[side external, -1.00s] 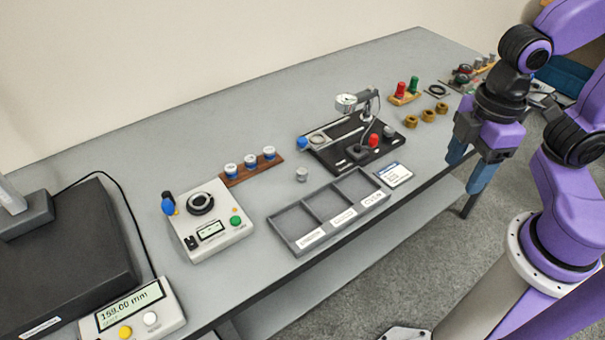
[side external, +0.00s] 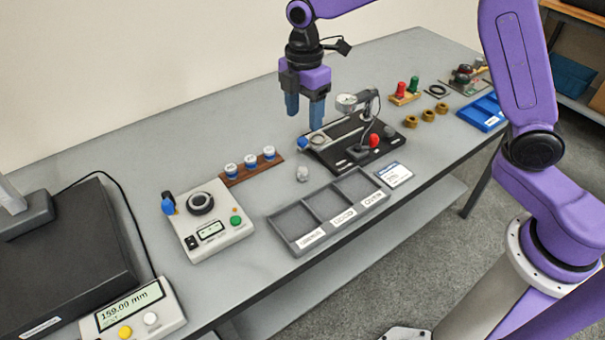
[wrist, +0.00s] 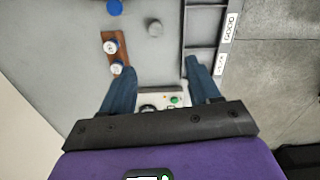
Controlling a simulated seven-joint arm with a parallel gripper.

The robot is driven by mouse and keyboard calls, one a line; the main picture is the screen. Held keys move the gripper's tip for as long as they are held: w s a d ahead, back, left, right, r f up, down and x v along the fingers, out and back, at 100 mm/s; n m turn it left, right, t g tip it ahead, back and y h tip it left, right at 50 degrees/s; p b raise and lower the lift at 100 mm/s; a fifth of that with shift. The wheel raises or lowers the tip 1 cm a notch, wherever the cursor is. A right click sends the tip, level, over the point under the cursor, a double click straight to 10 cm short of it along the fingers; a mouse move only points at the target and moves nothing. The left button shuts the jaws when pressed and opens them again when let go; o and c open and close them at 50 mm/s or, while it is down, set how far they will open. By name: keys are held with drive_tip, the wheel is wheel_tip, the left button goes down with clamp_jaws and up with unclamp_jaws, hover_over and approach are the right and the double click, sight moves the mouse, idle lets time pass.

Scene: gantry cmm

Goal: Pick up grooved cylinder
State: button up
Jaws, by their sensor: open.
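The small grey cylinder (side external: 302,174) stands on the grey table, between the wooden strip of blue-and-white capped pieces and the three-compartment tray. Its grooves are too small to make out. It also shows in the wrist view (wrist: 154,27), beyond my fingertips and roughly between their lines. My gripper (side external: 304,110) is open and empty, pointing down high above the table, near the dial gauge stand. In the wrist view my gripper (wrist: 158,66) shows two blue fingers spread apart, with nothing between them.
The tray (side external: 290,248) lies right of and in front of the cylinder. The wooden strip (side external: 236,179) is to its left, and the black dial gauge stand (side external: 338,157) is behind it. A control box (side external: 215,243) stands at front left. The table right around the cylinder is clear.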

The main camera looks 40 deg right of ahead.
drive_tip(key=w, duration=0.1)
hover_over(303, 170)
drive_tip(key=f, duration=1.2)
drive_tip(key=shift+w+a+f, duration=0.1)
drive_tip(key=shift+a+f, duration=0.1)
drive_tip(key=shift+f, duration=0.15)
drive_tip(key=shift+d+f, duration=0.1)
drive_tip(key=shift+f, duration=2.45)
drive_tip(key=c, duration=1.1)
